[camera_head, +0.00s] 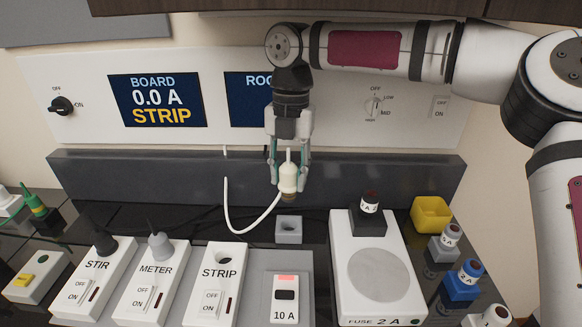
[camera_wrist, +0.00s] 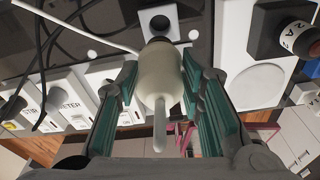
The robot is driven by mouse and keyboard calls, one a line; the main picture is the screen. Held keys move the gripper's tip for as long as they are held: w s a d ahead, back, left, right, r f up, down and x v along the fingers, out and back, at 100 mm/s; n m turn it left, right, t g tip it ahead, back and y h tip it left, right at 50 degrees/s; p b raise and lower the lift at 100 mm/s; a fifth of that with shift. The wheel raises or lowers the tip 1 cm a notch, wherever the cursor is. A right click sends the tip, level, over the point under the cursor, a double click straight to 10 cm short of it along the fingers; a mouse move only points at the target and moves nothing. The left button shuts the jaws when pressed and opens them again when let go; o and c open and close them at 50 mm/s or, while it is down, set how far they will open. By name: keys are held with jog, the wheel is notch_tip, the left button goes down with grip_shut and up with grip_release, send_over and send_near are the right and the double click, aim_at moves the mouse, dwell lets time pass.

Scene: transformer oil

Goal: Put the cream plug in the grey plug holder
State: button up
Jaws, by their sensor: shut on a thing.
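The cream plug (camera_head: 288,178) hangs upright between the fingers of my gripper (camera_head: 289,182), with its dark end pointing down. A white cord runs from it in a loop to the left. The wrist view shows the cream plug (camera_wrist: 160,78) with the fingers of my gripper (camera_wrist: 160,95) on both sides of it. The grey plug holder (camera_head: 288,228) is a small block with a dark round hole, on the black bench just below the plug. It also shows in the wrist view (camera_wrist: 170,12), partly hidden behind the plug. The plug is above the holder, apart from it.
The STRIP box (camera_head: 219,262), METER box (camera_head: 152,275) and STIR box (camera_head: 98,268) stand front left. A dark upright panel (camera_head: 130,178) is behind.

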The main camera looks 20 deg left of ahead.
aim_at(289, 201)
dwell(0.4)
jog(key=shift+f+b, duration=1.6)
jog(key=shift+f, duration=2.4)
jog(key=o, duration=1.3)
jog(key=shift+c, duration=0.2)
jog(key=o, duration=0.3)
jog(key=shift+r, duration=0.1)
